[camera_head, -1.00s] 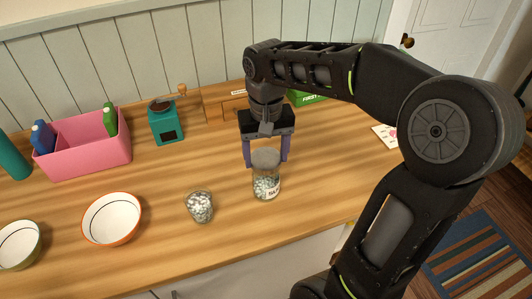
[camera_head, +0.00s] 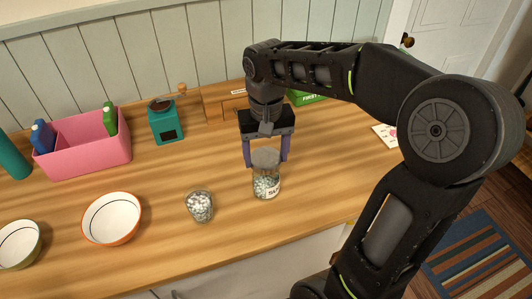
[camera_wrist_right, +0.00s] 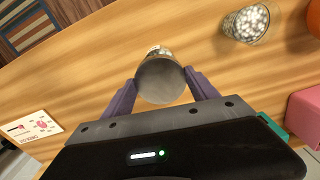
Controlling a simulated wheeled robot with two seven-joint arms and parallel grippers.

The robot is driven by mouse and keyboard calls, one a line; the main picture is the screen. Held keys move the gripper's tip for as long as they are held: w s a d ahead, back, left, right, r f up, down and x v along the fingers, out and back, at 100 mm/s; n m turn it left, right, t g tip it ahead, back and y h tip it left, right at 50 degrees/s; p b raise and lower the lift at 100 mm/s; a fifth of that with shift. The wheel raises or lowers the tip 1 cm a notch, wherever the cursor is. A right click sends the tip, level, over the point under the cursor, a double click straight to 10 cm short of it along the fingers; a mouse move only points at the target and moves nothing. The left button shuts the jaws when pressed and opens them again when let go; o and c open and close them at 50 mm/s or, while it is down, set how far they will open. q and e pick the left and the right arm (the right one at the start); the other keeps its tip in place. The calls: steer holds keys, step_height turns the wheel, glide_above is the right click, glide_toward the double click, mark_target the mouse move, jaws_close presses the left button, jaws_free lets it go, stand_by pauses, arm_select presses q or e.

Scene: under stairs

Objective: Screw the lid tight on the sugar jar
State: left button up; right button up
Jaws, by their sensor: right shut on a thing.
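The sugar jar (camera_head: 265,186) is a clear glass jar with pale contents and a white label, standing upright on the wooden counter. Its grey round lid (camera_head: 265,158) sits on top. My right gripper (camera_head: 267,160) comes down from above and its two purple fingers are shut on the lid, one on each side. In the right wrist view the lid (camera_wrist_right: 160,81) lies between the fingertips of the gripper (camera_wrist_right: 161,85) and hides most of the jar. Whether the lid's thread is tight cannot be seen. My left gripper is not in view.
A glass of pale pieces (camera_head: 200,207) stands left of the jar. An orange-rimmed bowl (camera_head: 111,218) and a green bowl (camera_head: 19,244) are further left. A pink bin (camera_head: 90,155), a teal grinder (camera_head: 166,122) and a green first-aid box (camera_head: 308,97) stand behind. The counter's front edge is close.

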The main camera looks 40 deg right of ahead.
steer(key=shift+f+b, duration=0.85)
steer(key=shift+f, duration=0.3)
steer(key=shift+r, duration=0.1)
stand_by(0.4)
